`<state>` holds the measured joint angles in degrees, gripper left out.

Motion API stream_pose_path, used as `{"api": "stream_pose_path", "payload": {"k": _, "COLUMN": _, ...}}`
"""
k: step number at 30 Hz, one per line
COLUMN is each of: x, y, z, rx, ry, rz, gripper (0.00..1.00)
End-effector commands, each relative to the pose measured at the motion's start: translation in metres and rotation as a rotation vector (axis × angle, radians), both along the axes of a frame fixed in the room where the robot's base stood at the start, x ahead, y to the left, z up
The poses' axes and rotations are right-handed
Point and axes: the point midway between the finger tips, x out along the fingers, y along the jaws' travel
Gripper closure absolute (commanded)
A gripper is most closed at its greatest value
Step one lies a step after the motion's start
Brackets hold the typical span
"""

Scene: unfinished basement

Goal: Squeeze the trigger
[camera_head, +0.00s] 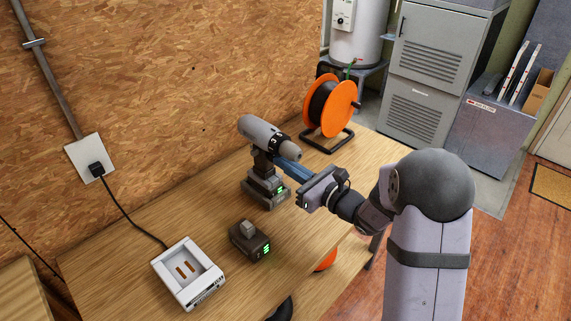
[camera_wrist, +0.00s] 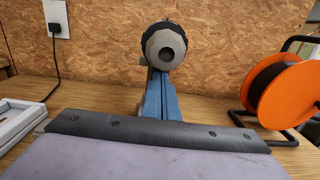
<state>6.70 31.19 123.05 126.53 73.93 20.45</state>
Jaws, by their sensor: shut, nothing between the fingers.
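A grey and black cordless drill (camera_head: 262,134) stands upright on its battery base on the wooden workbench. Its chuck (camera_head: 289,149) points right, toward my arm. In the wrist view the chuck (camera_wrist: 165,45) faces the camera nearly head-on. My gripper (camera_head: 285,165) has its blue fingers together, just below the chuck and at the front of the handle. The fingers also show in the wrist view (camera_wrist: 160,92), closed side by side. The trigger is hidden behind the fingers, and I cannot tell whether they touch it.
A spare battery (camera_head: 250,241) with green lights sits in front of the drill. A white charger (camera_head: 188,273) is plugged into the wall outlet (camera_head: 91,158). An orange cable reel (camera_head: 332,104) stands at the bench's back right. The chipboard wall rises behind.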

Motion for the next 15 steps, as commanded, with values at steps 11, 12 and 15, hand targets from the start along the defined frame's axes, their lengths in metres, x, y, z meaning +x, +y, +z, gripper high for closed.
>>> {"api": "stream_pose_path", "payload": {"k": 11, "x": 0.016, "y": 0.016, "z": -0.001, "rx": -0.001, "ry": 0.001, "rz": 0.002, "gripper": 1.0}}
{"api": "stream_pose_path", "payload": {"k": 12, "x": 0.016, "y": 0.016, "z": -0.001, "rx": -0.001, "ry": 0.001, "rz": 0.002, "gripper": 1.0}}
{"api": "stream_pose_path", "payload": {"k": 15, "x": 0.016, "y": 0.017, "z": -0.001, "rx": -0.001, "ry": 0.001, "rz": 0.002, "gripper": 1.0}}
